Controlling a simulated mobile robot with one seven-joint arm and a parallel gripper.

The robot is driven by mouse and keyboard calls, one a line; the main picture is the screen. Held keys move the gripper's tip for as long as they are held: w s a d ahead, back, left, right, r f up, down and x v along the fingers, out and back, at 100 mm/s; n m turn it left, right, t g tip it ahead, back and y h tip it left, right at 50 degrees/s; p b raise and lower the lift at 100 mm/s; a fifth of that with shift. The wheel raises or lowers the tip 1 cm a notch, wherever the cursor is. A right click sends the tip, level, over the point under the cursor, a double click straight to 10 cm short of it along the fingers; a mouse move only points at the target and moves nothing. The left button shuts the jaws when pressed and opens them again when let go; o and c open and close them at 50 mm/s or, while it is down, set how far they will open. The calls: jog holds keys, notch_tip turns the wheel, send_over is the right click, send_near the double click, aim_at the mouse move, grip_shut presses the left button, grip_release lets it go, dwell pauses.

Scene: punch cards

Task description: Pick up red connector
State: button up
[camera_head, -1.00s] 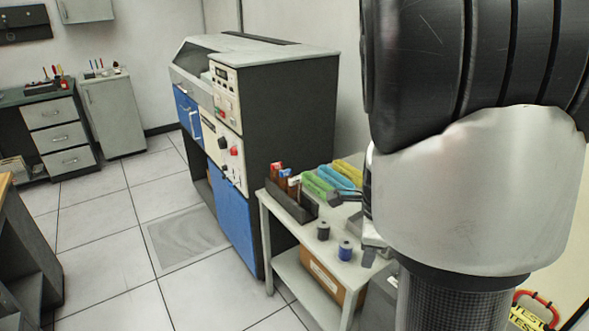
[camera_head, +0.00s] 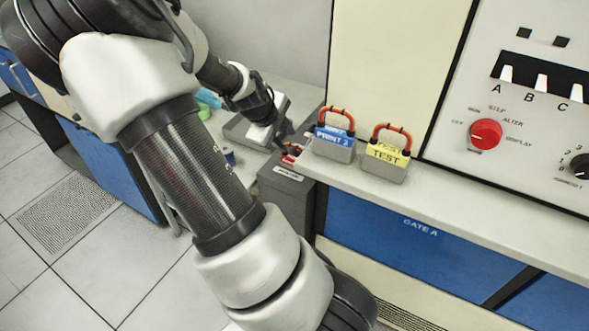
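The red connector (camera_head: 290,158) shows as a small red patch at the left end of the grey ledge, just above a dark grey box. Most of it is hidden or too small to make out. To the right stand a blue connector marked PRINT 2 (camera_head: 334,144) and a yellow one marked TEST (camera_head: 385,161), both upright with red looped handles.
The dark grey box (camera_head: 287,198) with a label stands below the ledge end. The grey ledge (camera_head: 450,214) runs right in front of a panel with a red knob (camera_head: 485,134). Tiled floor is clear at left.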

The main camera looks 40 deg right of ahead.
aim_at(294, 145)
jog(key=shift+x, duration=0.85)
jog(key=x, duration=0.2)
jog(key=s+b+x, duration=0.1)
jog(key=x, duration=0.1)
jog(key=shift+w+d+f, duration=0.1)
jog(key=shift+d, duration=0.05)
jog(key=shift+w+d+f+b, duration=0.15)
jog(key=shift+d+f+b, duration=0.15)
jog(key=shift+f+b, duration=0.1)
grip_shut()
